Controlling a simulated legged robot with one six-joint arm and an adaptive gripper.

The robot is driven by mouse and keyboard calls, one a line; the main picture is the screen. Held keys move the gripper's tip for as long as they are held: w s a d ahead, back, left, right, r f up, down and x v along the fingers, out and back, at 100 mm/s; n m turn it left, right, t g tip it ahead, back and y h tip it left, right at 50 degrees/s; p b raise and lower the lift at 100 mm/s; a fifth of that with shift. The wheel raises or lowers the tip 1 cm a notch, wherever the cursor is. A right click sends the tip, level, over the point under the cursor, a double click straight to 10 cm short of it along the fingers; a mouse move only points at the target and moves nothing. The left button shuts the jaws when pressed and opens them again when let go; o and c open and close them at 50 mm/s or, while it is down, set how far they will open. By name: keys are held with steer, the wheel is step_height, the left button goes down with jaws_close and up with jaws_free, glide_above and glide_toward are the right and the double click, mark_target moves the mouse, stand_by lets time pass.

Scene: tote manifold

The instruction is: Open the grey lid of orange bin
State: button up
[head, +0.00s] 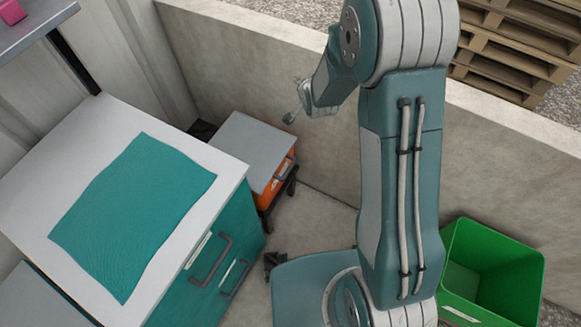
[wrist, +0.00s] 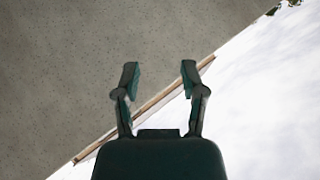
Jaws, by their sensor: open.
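The orange bin (head: 272,191) stands low against the concrete wall in the head view, on a dark wheeled base. Its flat grey lid (head: 245,150) lies closed on top. My gripper (head: 290,118) is raised above and to the right of the lid in the head view, apart from it. In the wrist view my gripper (wrist: 158,75) is open with nothing between its fingers. The bin and lid cannot be made out in the wrist view.
A teal drawer cabinet (head: 215,265) with a white top and teal mat (head: 132,215) stands left of the bin. A green open bin (head: 492,270) is at the lower right. Wooden pallets (head: 520,45) lie beyond the concrete wall (head: 330,150). A shelf (head: 30,30) overhangs the upper left.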

step_height(320, 180, down, 10)
steer(key=w+a+m+t, duration=0.1)
steer(key=a+m, duration=0.1)
steer(key=m+t+y, duration=0.2)
steer(key=m+t, duration=0.2)
steer(key=m, duration=0.1)
glide_toward(290, 167)
steer(key=x, duration=0.6)
steer(key=f+x, duration=0.1)
steer(key=x, duration=0.3)
steer(key=shift+d, duration=0.1)
jaws_close()
